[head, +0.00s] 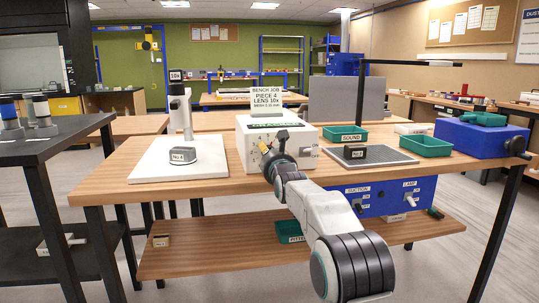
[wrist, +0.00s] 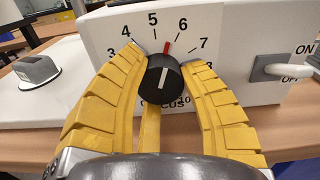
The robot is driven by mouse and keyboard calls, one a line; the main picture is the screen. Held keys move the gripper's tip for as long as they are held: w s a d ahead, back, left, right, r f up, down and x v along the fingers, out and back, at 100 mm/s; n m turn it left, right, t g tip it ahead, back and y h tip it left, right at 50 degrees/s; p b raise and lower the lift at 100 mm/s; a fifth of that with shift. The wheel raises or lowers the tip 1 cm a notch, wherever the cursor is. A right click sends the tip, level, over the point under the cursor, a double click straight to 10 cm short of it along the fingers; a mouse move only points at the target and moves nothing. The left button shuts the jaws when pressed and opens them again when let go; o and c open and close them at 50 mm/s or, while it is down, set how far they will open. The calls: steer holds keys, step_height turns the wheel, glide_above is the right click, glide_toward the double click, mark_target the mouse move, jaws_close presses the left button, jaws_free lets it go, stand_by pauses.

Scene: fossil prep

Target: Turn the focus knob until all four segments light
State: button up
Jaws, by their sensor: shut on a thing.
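The focus knob (wrist: 162,78) is a black round knob with a white line on its face, on the front of a white box (head: 241,153). Numbers from 3 to 8 show around it in the wrist view, with a red mark above it between 5 and 6. A dark green strip (head: 266,125) shows on the box top; I cannot tell which segments are lit.
An ON/OFF switch (wrist: 286,69) is right of the knob. A white stand (head: 180,110) with a grey piece (head: 183,155) is at left on the wooden bench (head: 118,176). A dark mat (head: 372,156), green trays (head: 428,146) and a blue vise-like unit (head: 483,138) are at right.

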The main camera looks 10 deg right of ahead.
steer(key=shift+f, duration=0.1)
stand_by(0.3)
steer(key=o, duration=1.2)
steer(key=shift+s, duration=0.1)
steer(key=s, duration=1.1)
steer(key=shift+s, duration=0.35)
steer(key=shift+o, duration=0.2)
